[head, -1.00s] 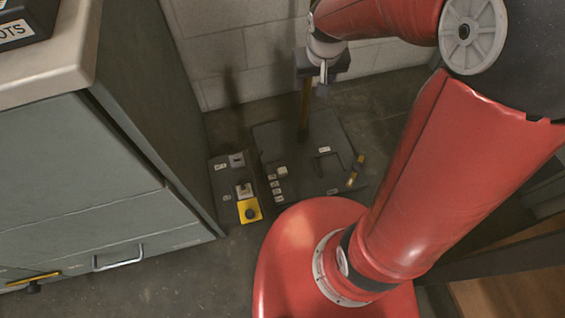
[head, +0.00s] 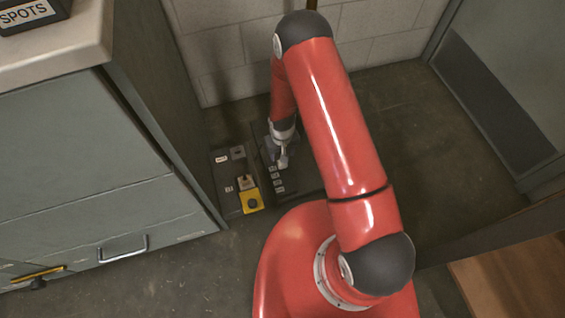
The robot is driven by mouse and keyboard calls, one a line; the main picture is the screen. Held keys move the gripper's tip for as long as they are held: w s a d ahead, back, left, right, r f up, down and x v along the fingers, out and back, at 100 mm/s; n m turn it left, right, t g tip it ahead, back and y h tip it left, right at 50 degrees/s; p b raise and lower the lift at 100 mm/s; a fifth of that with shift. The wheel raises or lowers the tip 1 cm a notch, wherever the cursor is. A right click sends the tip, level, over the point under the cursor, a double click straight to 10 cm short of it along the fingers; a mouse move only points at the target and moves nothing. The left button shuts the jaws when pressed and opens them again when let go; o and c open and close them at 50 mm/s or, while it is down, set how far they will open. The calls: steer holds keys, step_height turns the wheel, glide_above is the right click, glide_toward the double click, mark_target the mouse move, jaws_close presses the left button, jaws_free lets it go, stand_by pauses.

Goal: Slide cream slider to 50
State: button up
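The dark panel (head: 287,194) lies on the floor by the wall, with a column of small white labels (head: 277,182) on its left side. My gripper (head: 283,161) is low over this panel, at the top of the label column. A small pale piece at its fingertips is where the cream slider stood in the earlier view. I cannot tell whether that piece is the slider or a fingertip, nor whether they touch. The label numbers are too small to read. My arm hides the panel's right part. Whether the fingers are open or shut does not show.
A narrower dark panel (head: 222,178) lies just left, with a pale square part (head: 246,182) and a yellow block with a black knob (head: 252,201). A grey cabinet (head: 80,170) stands farther left. A block wall (head: 235,70) is behind. Floor at right (head: 430,140) is clear.

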step_height(320, 180, down, 7)
stand_by(0.3)
